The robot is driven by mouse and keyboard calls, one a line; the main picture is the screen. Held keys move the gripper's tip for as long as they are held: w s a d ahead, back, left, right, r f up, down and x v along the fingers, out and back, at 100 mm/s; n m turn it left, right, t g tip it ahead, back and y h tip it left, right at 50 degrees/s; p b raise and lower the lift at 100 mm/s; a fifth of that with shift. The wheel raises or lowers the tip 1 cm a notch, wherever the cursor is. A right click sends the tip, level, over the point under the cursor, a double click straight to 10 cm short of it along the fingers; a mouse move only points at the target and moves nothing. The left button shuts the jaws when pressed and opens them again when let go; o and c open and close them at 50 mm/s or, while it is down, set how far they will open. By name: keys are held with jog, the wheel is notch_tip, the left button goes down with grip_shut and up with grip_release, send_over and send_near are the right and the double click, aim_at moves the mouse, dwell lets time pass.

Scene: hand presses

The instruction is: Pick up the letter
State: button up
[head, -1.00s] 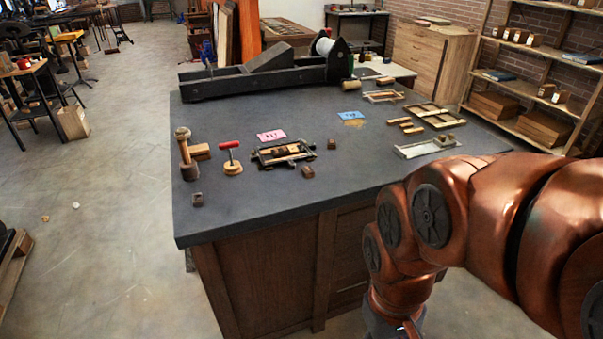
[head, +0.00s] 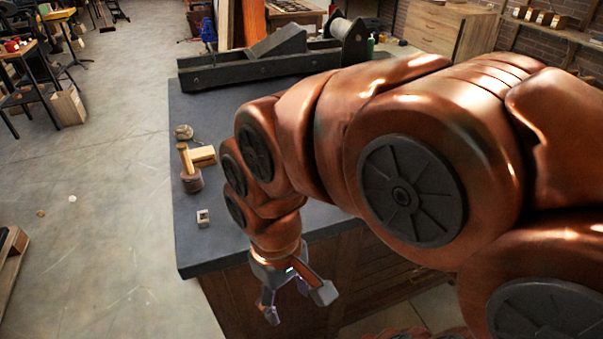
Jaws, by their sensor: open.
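A small block (head: 203,218) with a pale frame and dark centre lies near the front left corner of the dark bench top (head: 228,238). It may be the letter, but its face is too small to read. My gripper (head: 292,302) is open and empty. It hangs pointing down in front of the bench's wooden front, right of and lower in the picture than the block, and apart from it. My copper arm hides most of the bench top, including where the pink and blue cards lay.
A wooden mallet-like tool (head: 189,172) and a wooden block (head: 204,156) are behind the small block, with a round piece (head: 184,132) beyond. A long dark press (head: 262,60) spans the bench's back.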

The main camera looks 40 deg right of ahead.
jog(key=shift+o, duration=0.3)
jog(key=w+d+r+n+b, duration=0.2)
jog(key=w+d+n, duration=0.2)
jog(key=w, duration=0.7)
jog(key=shift+w+d+r+n+t, duration=0.15)
jog(key=shift+d+n+t, duration=0.25)
jog(key=shift+n, duration=0.1)
jog(key=w+d+n+b, duration=0.1)
jog(key=w+d, duration=0.3)
jog(key=d, duration=0.5)
jog(key=w+d+n+b, duration=0.2)
jog(key=w+d+n, duration=0.1)
jog(key=d, duration=0.6)
jog(key=w+d+f+n+t+b, duration=0.1)
jog(key=w+d+n, duration=0.3)
jog(key=d, duration=0.5)
jog(key=shift+w+d+f, duration=0.1)
jog(key=shift+w+d, duration=0.15)
jog(key=shift+w, duration=0.05)
jog(key=shift+d+f, duration=0.1)
jog(key=shift+s+f+p, duration=0.15)
jog(key=shift+f+p, duration=0.15)
jog(key=shift+f, duration=1.55)
jog(key=shift+s+f+p, duration=0.1)
jog(key=shift+f+p, duration=0.15)
jog(key=shift+f, duration=1.6)
jog(key=c, duration=0.9)
jog(key=shift+c, duration=0.2)
